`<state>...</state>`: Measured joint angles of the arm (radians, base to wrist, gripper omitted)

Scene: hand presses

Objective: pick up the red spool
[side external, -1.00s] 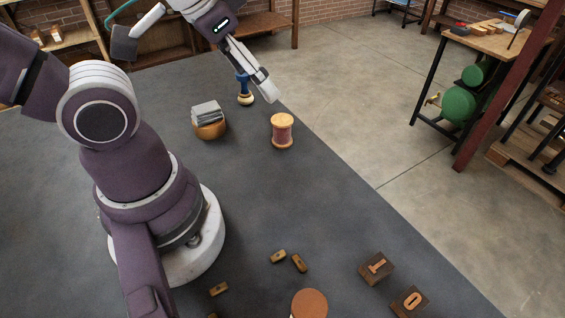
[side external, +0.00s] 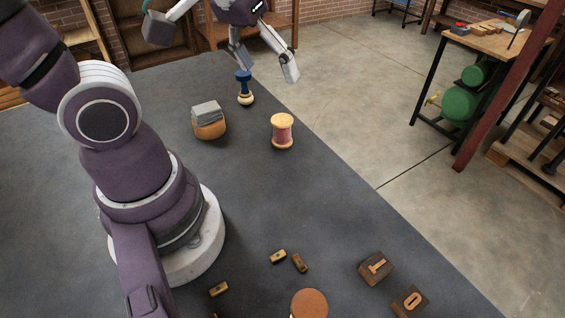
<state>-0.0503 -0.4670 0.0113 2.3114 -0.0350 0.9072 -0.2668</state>
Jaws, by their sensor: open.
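The red spool (side external: 282,132) stands upright on the dark grey table near its right edge. It has pale wooden ends and reddish thread around its middle. My gripper (side external: 264,74) is open and empty, with its two grey fingers spread apart and pointing down. It appears above and behind the spool in the picture, clear of it. Nothing hides the spool.
A blue-handled stamp (side external: 245,88) stands close below my gripper's left finger. A wooden bowl (side external: 209,130) with grey blocks sits left of the spool. Letter blocks (side external: 376,267), small brass-coloured pieces (side external: 278,257) and a round brown-topped thing (side external: 309,303) lie at the front.

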